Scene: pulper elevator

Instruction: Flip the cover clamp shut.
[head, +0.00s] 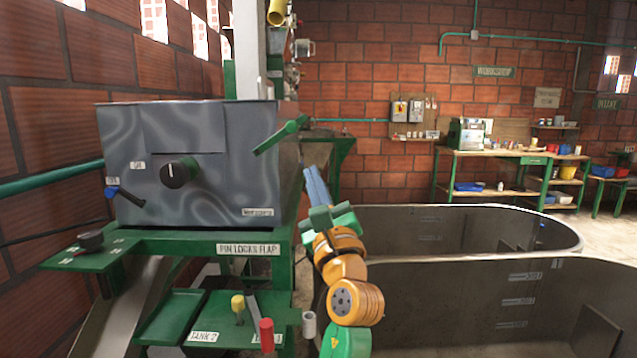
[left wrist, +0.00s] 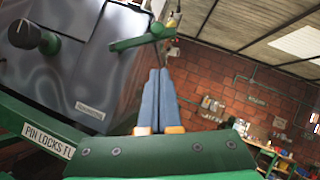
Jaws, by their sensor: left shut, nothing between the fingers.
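The grey metal housing (head: 200,170) stands on a green frame at the left. A green lever (head: 280,136), which looks like the cover clamp, sits at its upper right edge and slants up to the right. It also shows in the left wrist view (left wrist: 142,41), crossing just beyond the fingertips. My left gripper (head: 309,172), with blue fingers, is shut and empty, to the right of the housing and below the lever's outer end. Its fingers (left wrist: 159,74) lie together in the left wrist view. They look apart from the lever, though the exact gap is unclear. My right gripper is out of view.
A black knob (head: 180,172) and a small blue-handled lever (head: 125,196) are on the housing front. A "PIN LOCKS FLAP" label (head: 248,249) is below. Yellow and red handles (head: 266,335) stand lower down. Large metal tanks (head: 450,285) fill the right.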

